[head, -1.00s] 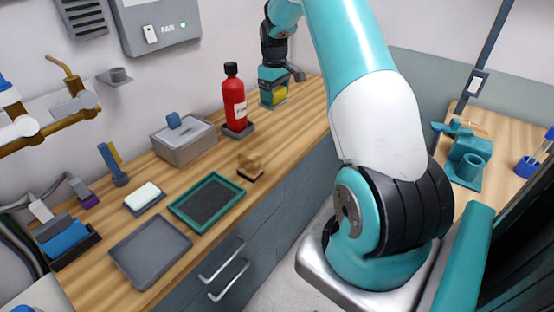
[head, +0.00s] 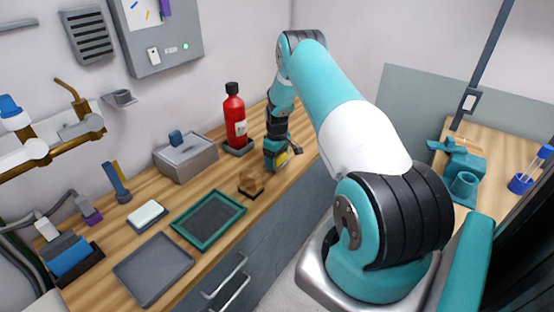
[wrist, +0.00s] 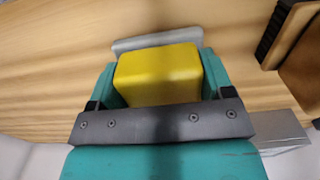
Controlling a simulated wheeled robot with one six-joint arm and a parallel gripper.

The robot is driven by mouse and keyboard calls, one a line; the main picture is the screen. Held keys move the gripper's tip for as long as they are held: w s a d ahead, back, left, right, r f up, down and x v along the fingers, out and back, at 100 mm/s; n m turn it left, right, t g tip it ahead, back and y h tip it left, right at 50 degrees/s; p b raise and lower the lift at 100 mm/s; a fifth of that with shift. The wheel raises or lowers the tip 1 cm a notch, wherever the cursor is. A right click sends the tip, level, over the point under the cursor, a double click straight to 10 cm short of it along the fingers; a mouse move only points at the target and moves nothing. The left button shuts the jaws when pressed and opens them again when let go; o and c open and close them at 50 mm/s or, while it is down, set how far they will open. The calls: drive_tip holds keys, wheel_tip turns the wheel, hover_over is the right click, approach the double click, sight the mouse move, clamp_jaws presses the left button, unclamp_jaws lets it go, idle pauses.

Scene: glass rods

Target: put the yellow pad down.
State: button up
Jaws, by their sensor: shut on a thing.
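The yellow pad (wrist: 157,73) is between the two teal fingers of my gripper (wrist: 161,78) in the wrist view, which are shut on it. A pale grey strip (wrist: 155,43) shows just beyond the pad; I cannot tell whether it belongs to the pad. In the head view my gripper (head: 275,158) is low over the wooden bench, right of the red bottle (head: 235,120) and behind the brown brush block (head: 251,182). A little of the yellow pad (head: 281,159) shows there. I cannot tell whether the pad touches the bench.
The brush block (wrist: 296,45) is close by in the wrist view. A green-rimmed tray (head: 208,242), a grey tray (head: 172,292), a white sponge (head: 146,214) and a grey lidded box (head: 186,158) stand on the bench. Bare wood (head: 285,190) lies near the front edge.

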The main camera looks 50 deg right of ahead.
drive_tip(key=shift+f, duration=0.8)
drive_tip(key=shift+f, duration=0.2)
drive_tip(key=o, duration=1)
drive_tip(key=shift+r, duration=0.1)
drive_tip(key=shift+r, duration=0.1)
